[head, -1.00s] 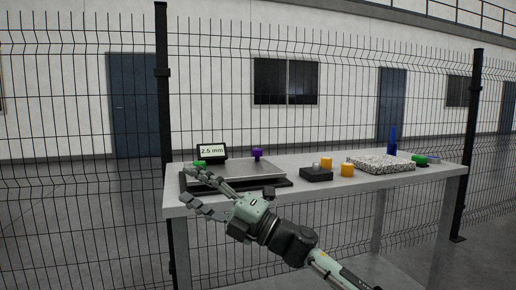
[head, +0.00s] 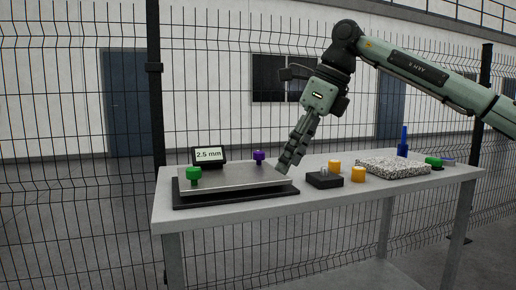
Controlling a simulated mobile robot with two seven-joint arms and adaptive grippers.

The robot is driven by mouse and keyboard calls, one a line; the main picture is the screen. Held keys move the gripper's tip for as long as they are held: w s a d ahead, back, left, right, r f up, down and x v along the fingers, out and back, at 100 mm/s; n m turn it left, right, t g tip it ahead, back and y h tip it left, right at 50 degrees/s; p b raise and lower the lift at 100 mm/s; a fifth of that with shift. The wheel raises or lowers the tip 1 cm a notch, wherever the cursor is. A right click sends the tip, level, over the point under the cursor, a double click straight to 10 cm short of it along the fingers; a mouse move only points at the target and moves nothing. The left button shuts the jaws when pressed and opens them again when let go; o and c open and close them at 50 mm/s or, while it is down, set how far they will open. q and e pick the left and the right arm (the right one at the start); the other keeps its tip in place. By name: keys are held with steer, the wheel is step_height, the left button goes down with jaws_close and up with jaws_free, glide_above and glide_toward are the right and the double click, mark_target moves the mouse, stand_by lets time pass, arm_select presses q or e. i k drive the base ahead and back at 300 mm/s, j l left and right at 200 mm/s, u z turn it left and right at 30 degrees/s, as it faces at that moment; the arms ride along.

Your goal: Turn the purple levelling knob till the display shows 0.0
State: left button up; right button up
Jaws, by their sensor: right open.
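The purple knob (head: 259,156) stands at the back right of the grey levelling plate (head: 230,180). The display (head: 208,155) behind the plate reads 2.5 mm. A green knob (head: 194,175) stands at the plate's front left. My right gripper (head: 285,165) comes down from the upper right, its fingers pointing down and left beside the plate's right edge. It is open and empty, to the right of the purple knob and apart from it. The fingers overlap in this view, so the gap between them is hidden. My left gripper is not in view.
Right of the plate are a black block (head: 325,181) with a small knob, two orange cylinders (head: 358,174), a speckled slab (head: 393,167), a blue bottle-like object (head: 403,141) and a green piece (head: 433,161). A wire fence stands behind the table (head: 300,205).

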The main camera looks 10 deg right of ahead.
mark_target(258, 156)
steer(key=i, duration=1.2)
